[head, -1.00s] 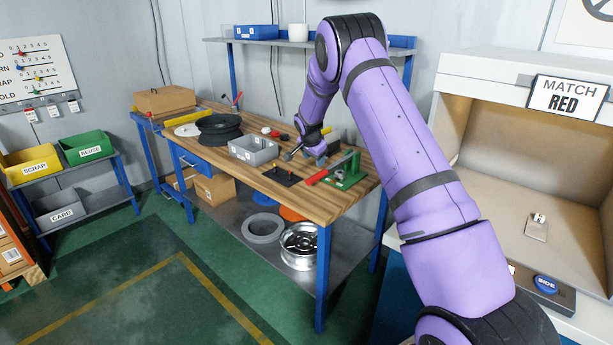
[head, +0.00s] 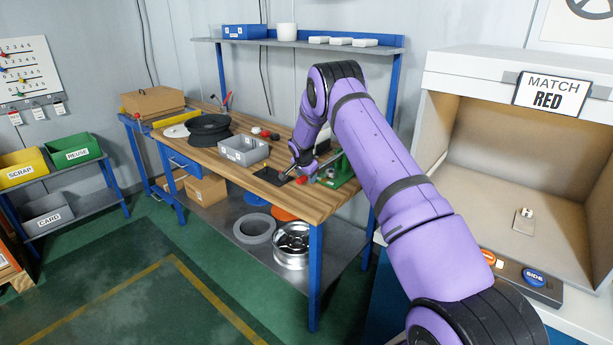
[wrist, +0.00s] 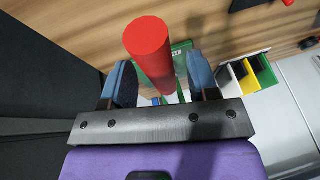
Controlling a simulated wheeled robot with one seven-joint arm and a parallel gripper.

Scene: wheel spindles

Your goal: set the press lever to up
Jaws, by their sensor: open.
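The green press (head: 338,172) stands near the front right end of the wooden workbench, partly hidden by my arm. Its lever's red handle (head: 301,180) shows beside my gripper (head: 293,174). In the wrist view the red handle (wrist: 150,52) points toward the camera and appears between the two blue fingers of my gripper (wrist: 159,68). The fingers are apart, with a gap on each side of the handle. A bit of the green press base (wrist: 182,46) shows behind the handle. The lever's arm is mostly hidden, so I cannot tell its exact angle.
A grey bin (head: 243,150) sits on the workbench (head: 225,166) left of my gripper, beside a black mat (head: 270,176). Black tyres (head: 209,128) lie farther left. A shelf (head: 300,44) runs above the back. A light booth (head: 530,150) stands to the right.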

